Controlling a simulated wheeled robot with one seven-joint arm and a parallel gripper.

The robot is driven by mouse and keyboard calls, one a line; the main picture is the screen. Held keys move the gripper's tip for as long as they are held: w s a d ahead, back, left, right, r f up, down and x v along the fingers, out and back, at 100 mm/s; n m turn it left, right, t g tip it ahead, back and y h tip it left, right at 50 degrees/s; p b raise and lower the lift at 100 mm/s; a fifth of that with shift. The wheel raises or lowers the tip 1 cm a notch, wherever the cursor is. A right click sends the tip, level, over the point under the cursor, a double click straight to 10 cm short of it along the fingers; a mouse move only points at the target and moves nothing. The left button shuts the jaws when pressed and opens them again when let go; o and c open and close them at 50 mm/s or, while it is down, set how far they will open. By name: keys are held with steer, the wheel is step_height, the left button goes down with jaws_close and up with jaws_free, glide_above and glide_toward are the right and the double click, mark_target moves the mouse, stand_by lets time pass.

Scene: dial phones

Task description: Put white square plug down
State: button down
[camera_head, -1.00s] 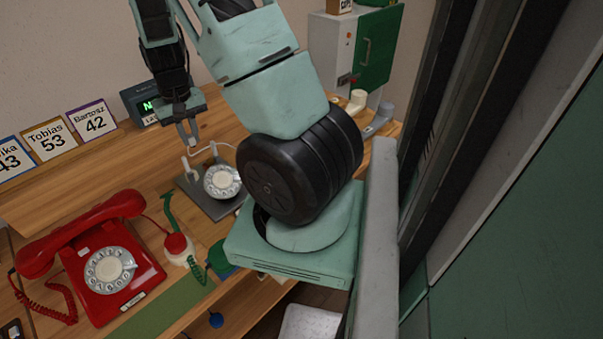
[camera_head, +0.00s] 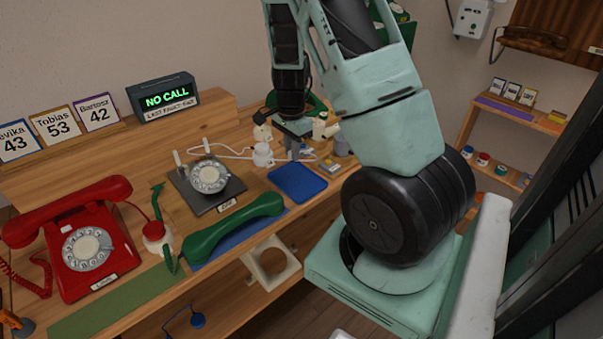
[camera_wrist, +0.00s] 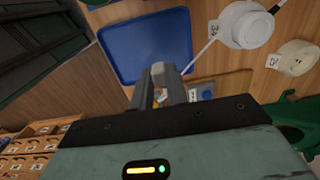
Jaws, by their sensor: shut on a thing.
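My gripper (camera_head: 293,153) points down over the wooden desk, right of the white-dial phone and just behind the blue tray (camera_head: 297,182). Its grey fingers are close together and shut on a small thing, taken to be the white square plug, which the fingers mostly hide. In the wrist view the fingers (camera_wrist: 160,82) stand at the near edge of the blue tray (camera_wrist: 125,45), which looks empty. I cannot tell whether the held plug touches the desk.
A round white piece labelled 34 (camera_wrist: 246,24) and another labelled 32 (camera_wrist: 294,58) lie beside the tray. A white-dial phone (camera_head: 209,177), green handset (camera_head: 233,224) and red phone (camera_head: 82,242) stand left. A display (camera_head: 164,96) reads NO CALL.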

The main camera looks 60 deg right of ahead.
steer(key=shift+f, duration=3)
steer(key=shift+f+b, duration=0.15)
steer(key=shift+b, duration=0.15)
steer(key=c, duration=1.4)
jaws_free()
